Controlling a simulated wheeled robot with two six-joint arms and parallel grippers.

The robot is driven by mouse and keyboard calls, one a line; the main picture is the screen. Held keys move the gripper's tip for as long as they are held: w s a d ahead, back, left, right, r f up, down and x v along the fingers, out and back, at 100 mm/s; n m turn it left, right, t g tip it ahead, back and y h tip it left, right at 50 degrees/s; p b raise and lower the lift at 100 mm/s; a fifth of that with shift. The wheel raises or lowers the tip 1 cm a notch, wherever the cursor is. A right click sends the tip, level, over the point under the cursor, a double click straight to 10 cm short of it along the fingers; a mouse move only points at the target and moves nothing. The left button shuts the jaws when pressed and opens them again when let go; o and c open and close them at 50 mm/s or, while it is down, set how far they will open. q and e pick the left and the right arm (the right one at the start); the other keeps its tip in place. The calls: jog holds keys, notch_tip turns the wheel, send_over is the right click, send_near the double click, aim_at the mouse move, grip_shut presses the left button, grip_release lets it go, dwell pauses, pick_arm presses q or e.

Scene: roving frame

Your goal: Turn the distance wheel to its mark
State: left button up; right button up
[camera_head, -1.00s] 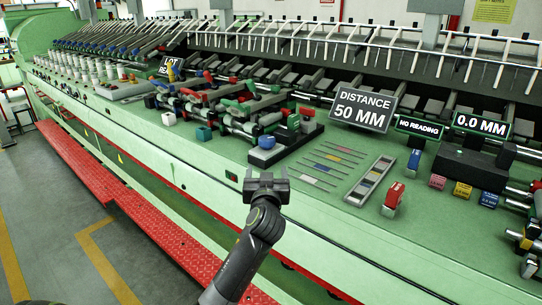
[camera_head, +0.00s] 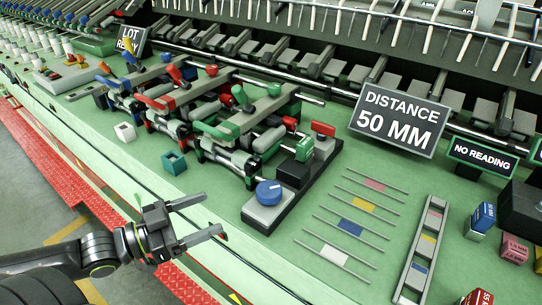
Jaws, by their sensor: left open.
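The distance wheel seems to be the blue round knob (camera_head: 268,193) with a pale line on it, on a light grey block at the near end of a dark base (camera_head: 308,180). No mark beside it can be made out. A dark sign (camera_head: 398,119) reads "DISTANCE 50 MM". My left gripper (camera_head: 215,216) comes in from the left over the bench's front edge. Its two fingers are apart and empty, pointing right toward the knob, with a gap between them and it. My right gripper is out of view.
A green block and a red-topped lever (camera_head: 323,130) stand behind the knob. Roller arms (camera_head: 235,125) crowd the left. A teal cube (camera_head: 174,162) and white cube (camera_head: 125,131) lie nearer. Colour strips (camera_head: 350,227) and a slotted tray (camera_head: 421,250) lie right. A small display (camera_head: 482,157) reads "NO READING".

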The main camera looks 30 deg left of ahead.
pick_arm(q)
jog(key=b, duration=0.6)
send_near(280, 185)
jog(key=shift+w+d+f, duration=0.1)
jog(key=shift+w+d, duration=0.1)
jog(key=shift+w, duration=0.3)
jog(key=shift+w+d+f, duration=0.15)
jog(key=shift+w+d, duration=0.1)
jog(key=shift+w, duration=0.3)
jog(key=b+x, duration=0.1)
jog(key=x, duration=0.3)
jog(key=shift+w+d+r, duration=0.15)
jog(key=shift+d, duration=0.1)
jog(key=shift+x, duration=1.35)
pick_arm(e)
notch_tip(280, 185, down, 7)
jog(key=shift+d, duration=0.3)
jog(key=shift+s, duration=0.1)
